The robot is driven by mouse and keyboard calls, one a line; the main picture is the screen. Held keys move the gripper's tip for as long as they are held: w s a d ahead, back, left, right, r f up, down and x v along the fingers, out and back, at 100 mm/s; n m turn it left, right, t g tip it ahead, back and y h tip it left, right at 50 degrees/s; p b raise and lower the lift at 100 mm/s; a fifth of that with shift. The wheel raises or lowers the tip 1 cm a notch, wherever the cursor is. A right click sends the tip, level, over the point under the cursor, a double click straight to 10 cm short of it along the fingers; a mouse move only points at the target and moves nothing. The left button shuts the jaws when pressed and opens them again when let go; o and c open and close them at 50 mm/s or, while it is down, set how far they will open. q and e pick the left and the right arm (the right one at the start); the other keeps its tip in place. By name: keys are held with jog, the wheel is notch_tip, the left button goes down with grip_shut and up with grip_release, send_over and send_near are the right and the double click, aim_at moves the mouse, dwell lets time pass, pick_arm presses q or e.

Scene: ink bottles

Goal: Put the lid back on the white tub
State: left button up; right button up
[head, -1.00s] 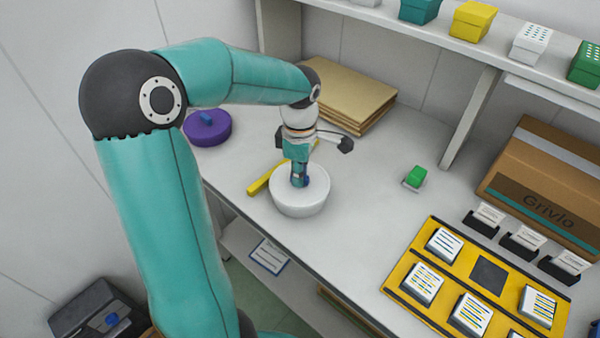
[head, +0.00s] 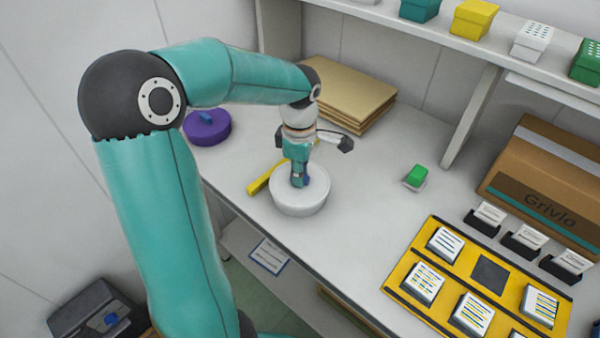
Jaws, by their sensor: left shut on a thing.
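The round white tub (head: 299,204) stands upright near the left front edge of the table. Its top looks covered by a white lid (head: 314,184) with a blue knob. My left gripper (head: 299,183) points straight down over the middle of the tub and is shut on the lid's knob, which the fingers partly hide. The lid looks level and centred on the tub. I cannot tell whether it is fully seated. My right gripper is not in view.
A purple tub (head: 208,130) stands to the left, brown folders (head: 350,95) at the back. A green block (head: 416,175), a yellow tray (head: 440,268) of labelled bottles and a cardboard box (head: 540,190) are to the right.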

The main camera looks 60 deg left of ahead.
pick_arm(q)
jog(key=o, duration=1.2)
jog(key=shift+o, duration=0.2)
jog(key=shift+r, duration=0.2)
jog(key=shift+r+p, duration=2.65)
jog(key=shift+r, duration=0.7)
grip_shut()
